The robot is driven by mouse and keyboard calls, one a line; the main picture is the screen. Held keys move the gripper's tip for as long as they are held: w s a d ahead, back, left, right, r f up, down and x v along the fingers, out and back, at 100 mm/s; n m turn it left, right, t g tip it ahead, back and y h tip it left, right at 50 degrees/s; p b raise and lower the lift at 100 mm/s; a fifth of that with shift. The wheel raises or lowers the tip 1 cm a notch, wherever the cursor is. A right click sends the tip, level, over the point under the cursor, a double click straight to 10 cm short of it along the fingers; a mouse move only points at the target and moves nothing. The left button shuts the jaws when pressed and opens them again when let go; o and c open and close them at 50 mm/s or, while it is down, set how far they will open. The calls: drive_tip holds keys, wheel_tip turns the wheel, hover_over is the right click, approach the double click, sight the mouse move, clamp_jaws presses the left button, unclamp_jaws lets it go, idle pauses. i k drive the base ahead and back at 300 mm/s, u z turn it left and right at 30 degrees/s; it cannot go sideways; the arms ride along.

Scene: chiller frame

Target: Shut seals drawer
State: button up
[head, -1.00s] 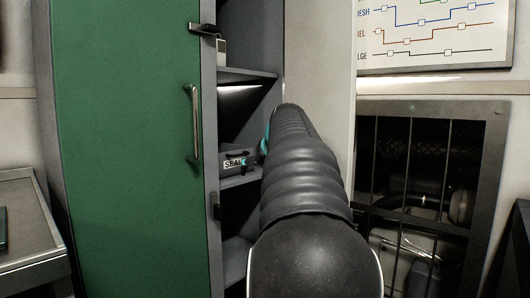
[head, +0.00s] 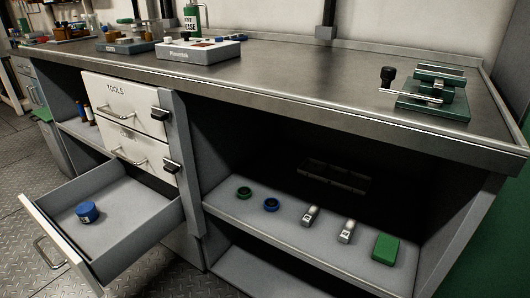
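A grey drawer (head: 150,212) stands pulled far out at the lower left of the bench, with a blue round tub (head: 87,212) inside. Its front panel faces away to the left, with a handle (head: 45,254); no label on it is readable from here. Above it are two shut white drawers: the top one (head: 124,104) reads TOOLS, and the second one (head: 140,150) has a label I cannot read. My gripper is not in view.
The metal bench top (head: 320,75) carries a green vise (head: 432,100) and a grey device (head: 198,50). The open shelf (head: 290,232) right of the drawers holds rings, small fittings and a green block (head: 386,247). Floor (head: 30,185) is clear left of the open drawer.

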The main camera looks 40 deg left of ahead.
sight(134, 218)
drive_tip(key=z, duration=0.45)
drive_tip(key=k, duration=0.6)
drive_tip(key=u, duration=3.6)
drive_tip(key=i, duration=0.95)
